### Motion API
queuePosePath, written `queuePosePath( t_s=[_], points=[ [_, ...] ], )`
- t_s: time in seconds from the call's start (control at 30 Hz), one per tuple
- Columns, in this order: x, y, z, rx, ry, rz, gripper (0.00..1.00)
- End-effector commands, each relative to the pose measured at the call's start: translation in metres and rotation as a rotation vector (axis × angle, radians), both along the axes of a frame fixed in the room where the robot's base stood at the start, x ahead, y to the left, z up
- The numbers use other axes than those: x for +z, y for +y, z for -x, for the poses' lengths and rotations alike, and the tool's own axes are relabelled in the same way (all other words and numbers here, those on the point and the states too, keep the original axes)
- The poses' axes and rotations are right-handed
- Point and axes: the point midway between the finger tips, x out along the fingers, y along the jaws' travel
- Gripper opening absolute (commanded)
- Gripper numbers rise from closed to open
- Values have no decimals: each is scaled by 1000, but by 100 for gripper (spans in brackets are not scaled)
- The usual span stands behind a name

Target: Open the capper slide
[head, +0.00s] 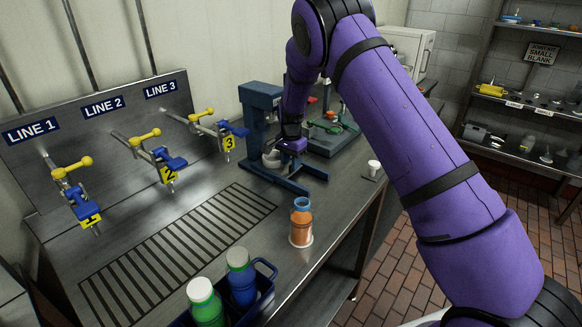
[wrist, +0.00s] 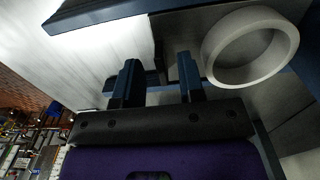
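The capper is a blue upright machine (head: 262,112) at the back of the steel bench, with blue base rails reaching forward. My gripper (head: 283,150) is low in front of its column, and my purple wrist hides part of it. In the wrist view my gripper (wrist: 158,82) has its two dark fingers apart, with a gap between them. A dark narrow edge (wrist: 159,62) of the capper shows at that gap; I cannot tell if the fingers touch it. A pale grey ring (wrist: 208,55) is just right of the fingers. I cannot make out the slide clearly.
An orange bottle with a blue neck (head: 301,222) stands on the bench front. A blue carrier (head: 265,290) holds green and blue bottles. Yellow-handled valves (head: 145,137) line the left panel. A small white cup (head: 374,168) is at right.

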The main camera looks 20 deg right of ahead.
Motion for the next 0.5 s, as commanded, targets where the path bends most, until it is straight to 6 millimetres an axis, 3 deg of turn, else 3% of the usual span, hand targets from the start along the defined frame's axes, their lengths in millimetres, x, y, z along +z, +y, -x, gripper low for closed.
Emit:
queuePosePath(
  t_s=[0.2, 0.5],
  points=[
    [-20, 0, 0, 0, 0, 0, 36],
    [-23, 0, 0, 0, -1, -1, 36]
  ],
)
